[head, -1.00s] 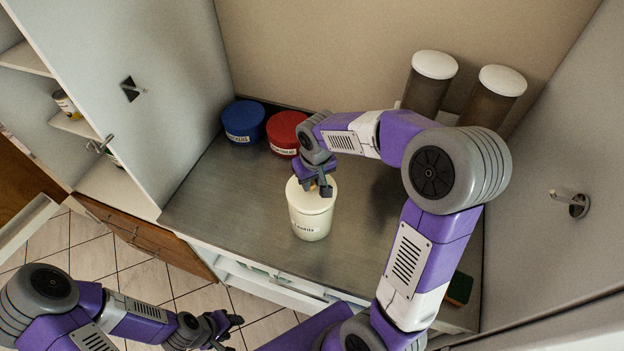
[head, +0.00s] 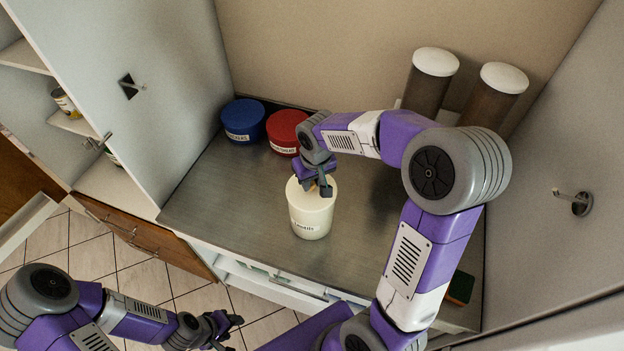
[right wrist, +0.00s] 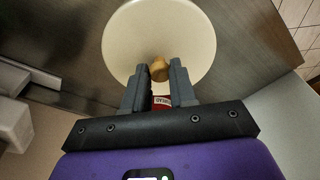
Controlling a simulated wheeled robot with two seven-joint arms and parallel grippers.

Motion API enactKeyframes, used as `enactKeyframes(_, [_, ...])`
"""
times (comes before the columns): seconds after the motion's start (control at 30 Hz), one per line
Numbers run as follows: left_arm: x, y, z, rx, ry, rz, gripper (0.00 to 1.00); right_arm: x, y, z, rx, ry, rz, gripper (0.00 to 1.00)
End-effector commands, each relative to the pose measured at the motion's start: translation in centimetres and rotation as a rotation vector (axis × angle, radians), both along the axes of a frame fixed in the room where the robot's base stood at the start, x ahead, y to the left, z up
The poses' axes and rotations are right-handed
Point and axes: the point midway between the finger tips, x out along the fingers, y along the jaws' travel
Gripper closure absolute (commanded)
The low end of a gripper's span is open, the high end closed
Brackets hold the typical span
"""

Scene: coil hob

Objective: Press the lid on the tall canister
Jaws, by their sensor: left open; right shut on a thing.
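A cream canister (head: 310,222) with a dark-lettered label stands upright on the grey counter. Its round cream lid (head: 299,192) lies across its top; it fills the upper middle of the right wrist view (right wrist: 130,45). Whether the lid is fully seated I cannot tell. My right gripper (head: 324,188) is above the lid, and its two fingers (right wrist: 160,72) are shut on the lid's small wooden knob (right wrist: 159,67). My arm hides part of the lid in the head view. My left gripper (head: 232,325) is open and empty, low at the left, over the floor.
A blue tub (head: 243,120) and a red tub (head: 285,130) stand at the back left of the counter. Two brown jars with white lids (head: 436,62) stand at the back right. A sponge (head: 460,287) lies at the right. Cabinet walls flank the counter (head: 210,205).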

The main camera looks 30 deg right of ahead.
Motion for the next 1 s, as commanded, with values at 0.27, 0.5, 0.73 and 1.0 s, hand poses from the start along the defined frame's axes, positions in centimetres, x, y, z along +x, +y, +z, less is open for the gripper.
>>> enactKeyframes(0.27, [0.0, 0.0, -0.09, 0.0, 0.0, 0.0, 0.49, 0.02, 0.0, -0.03, 0.0, -0.001, 0.0, 1.0])
enactKeyframes(0.5, [0.0, 0.0, -0.09, 0.0, 0.0, 0.0, 0.49, 0.02, 0.0, -0.04, 0.0, -0.001, 0.0, 0.59])
enactKeyframes(0.73, [0.0, 0.0, -0.09, 0.0, 0.0, 0.0, 0.49, 0.02, 0.0, -0.05, 0.0, -0.001, 0.0, 0.44])
enactKeyframes(1.0, [0.0, 0.0, -0.09, 0.0, 0.0, 0.0, 0.49, 0.0, 0.0, -0.07, 0.0, 0.0, 0.0, 0.19])
